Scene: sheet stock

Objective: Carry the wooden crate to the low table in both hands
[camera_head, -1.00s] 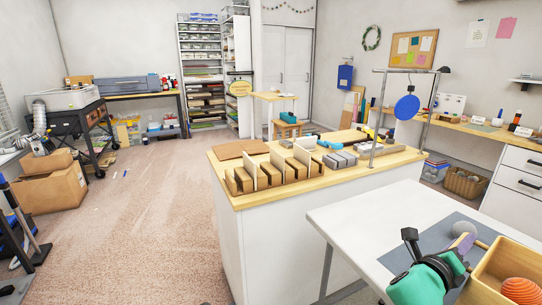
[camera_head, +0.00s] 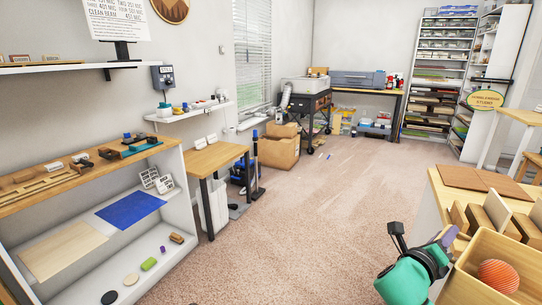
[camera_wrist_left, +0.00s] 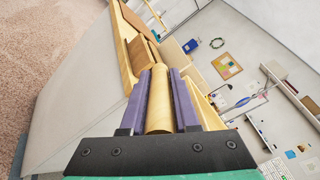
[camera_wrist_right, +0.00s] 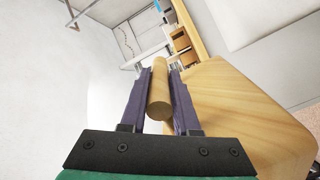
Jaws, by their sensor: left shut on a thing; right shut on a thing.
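The light wooden crate (camera_head: 490,246) is at the bottom right of the head view, with an orange ridged ball (camera_head: 498,277) inside. My left gripper (camera_head: 447,238) is at the crate's left side. In the left wrist view its purple fingers (camera_wrist_left: 160,90) are shut around the crate's round wooden handle (camera_wrist_left: 159,112). The right gripper is outside the head view. I cannot tell for sure which table is the low one.
A small wood-topped table (camera_head: 215,157) with dark legs stands at the left, beside a white shelf unit (camera_head: 160,245). A wood-topped island (camera_head: 440,195) is close at the right, beyond the crate. Cardboard boxes (camera_head: 280,150) stand farther back.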

